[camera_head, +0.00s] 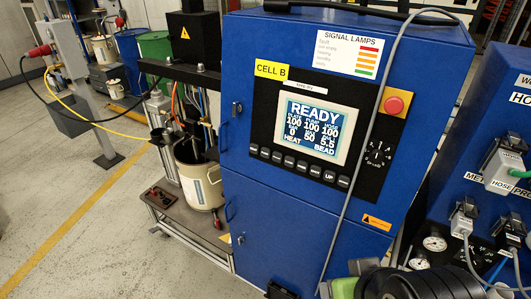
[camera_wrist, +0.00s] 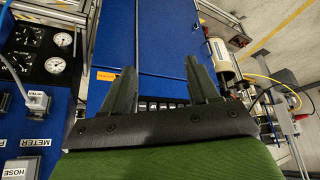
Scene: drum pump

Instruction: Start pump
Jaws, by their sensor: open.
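The blue pump cabinet (camera_head: 290,225) fills the middle of the head view. Its lit screen (camera_head: 313,128) reads READY, with rows of numbers and the words HEAT and BEAD. A row of small dark push buttons (camera_head: 302,166) runs under the screen; one is marked UP. A red mushroom button (camera_head: 394,104) on a yellow plate and a black rotary knob (camera_head: 377,155) are right of the screen. In the wrist view my gripper (camera_wrist: 162,85) is open and empty, its fingers wide apart before the blue cabinet (camera_wrist: 165,40).
A beige drum (camera_head: 201,182) stands in the pump frame left of the cabinet. A grey hose (camera_head: 366,120) hangs across the cabinet front. A blue connector panel (camera_head: 480,170) with plugs and gauges (camera_head: 434,243) is at the right. Open floor (camera_head: 60,200) lies at the left.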

